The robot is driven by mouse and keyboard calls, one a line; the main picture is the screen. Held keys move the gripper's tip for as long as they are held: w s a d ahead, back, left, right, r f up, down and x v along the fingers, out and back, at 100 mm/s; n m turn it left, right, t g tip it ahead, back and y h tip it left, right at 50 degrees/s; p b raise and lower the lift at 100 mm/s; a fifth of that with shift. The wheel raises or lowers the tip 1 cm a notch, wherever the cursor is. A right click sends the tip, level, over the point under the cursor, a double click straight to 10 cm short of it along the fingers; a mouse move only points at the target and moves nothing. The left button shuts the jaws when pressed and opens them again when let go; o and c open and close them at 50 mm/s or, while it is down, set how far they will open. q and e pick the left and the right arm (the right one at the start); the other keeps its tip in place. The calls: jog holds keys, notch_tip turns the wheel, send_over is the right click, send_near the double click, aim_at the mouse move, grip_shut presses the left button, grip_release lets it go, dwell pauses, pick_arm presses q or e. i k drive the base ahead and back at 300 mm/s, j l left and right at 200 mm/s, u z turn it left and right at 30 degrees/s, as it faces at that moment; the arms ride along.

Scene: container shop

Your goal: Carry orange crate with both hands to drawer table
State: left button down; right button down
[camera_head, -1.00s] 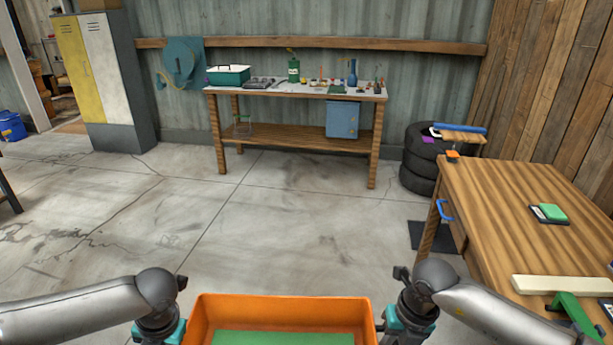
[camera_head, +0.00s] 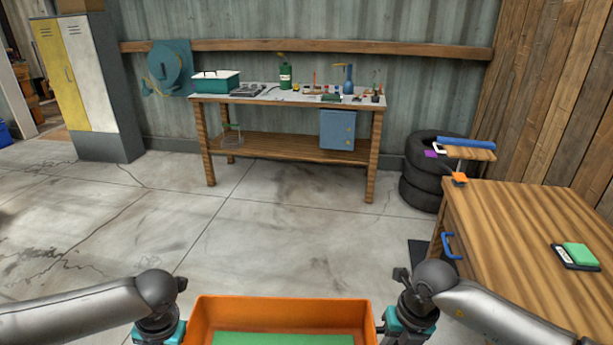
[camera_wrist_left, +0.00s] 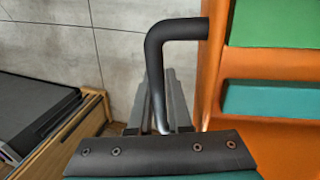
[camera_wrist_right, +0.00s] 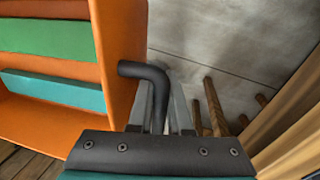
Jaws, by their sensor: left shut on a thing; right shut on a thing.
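The orange crate (camera_head: 280,312) is at the bottom middle of the head view, between my two arms. A green item (camera_head: 283,340) and a teal item (camera_wrist_left: 270,98) lie in it. My left gripper (camera_wrist_left: 165,108) is shut on the crate's dark bent handle (camera_wrist_left: 155,50) on its left side. My right gripper (camera_wrist_right: 168,112) is shut on the matching handle (camera_wrist_right: 150,72) on its right side. The crate's underside is hidden. A wooden table (camera_head: 510,235) with a blue handle (camera_head: 448,246) on its side stands at the right.
A wooden workbench (camera_head: 290,150) with tools stands against the back wall. Stacked tires (camera_head: 425,175) stand between it and the right table. A green and black item (camera_head: 577,256) lies on the right table. Lockers (camera_head: 75,85) are at the back left. The middle floor is clear.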

aim_at(510, 238)
jog(key=i, duration=2.15)
jog(key=i+z, duration=0.2)
jog(key=i, duration=0.35)
jog(key=z, duration=3.1)
